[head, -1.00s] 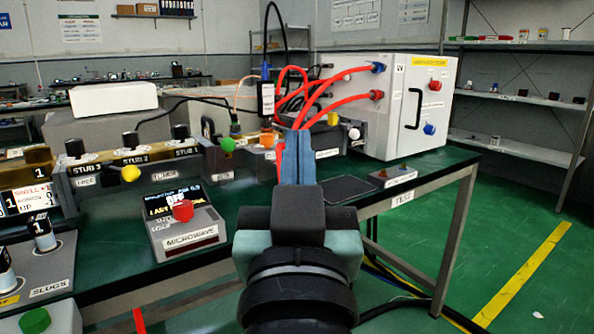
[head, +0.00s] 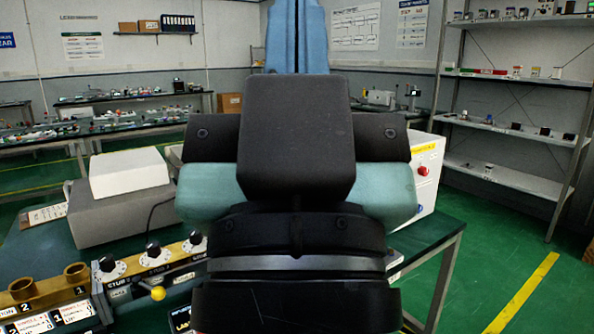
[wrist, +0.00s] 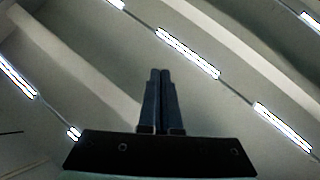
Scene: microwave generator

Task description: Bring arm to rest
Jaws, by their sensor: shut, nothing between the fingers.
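My gripper (head: 296,30) stands upright in the middle of the head view, close to the camera, with its blue fingers together and pointing up. The fingertips are cut off by the top edge. In the wrist view my gripper (wrist: 160,75) also shows its two fingers side by side and shut, with nothing between them. Behind them are only the ceiling and its lamps. My wrist and arm hide the middle of the bench, including most of the white box (head: 428,180) at the right.
The tuner with its stub knobs (head: 153,250) and brass fittings (head: 76,273) sit at the lower left of the bench. A grey box with a white top (head: 130,172) is behind them. A metal shelf rack (head: 515,115) stands at the right, with open green floor (head: 505,235) before it.

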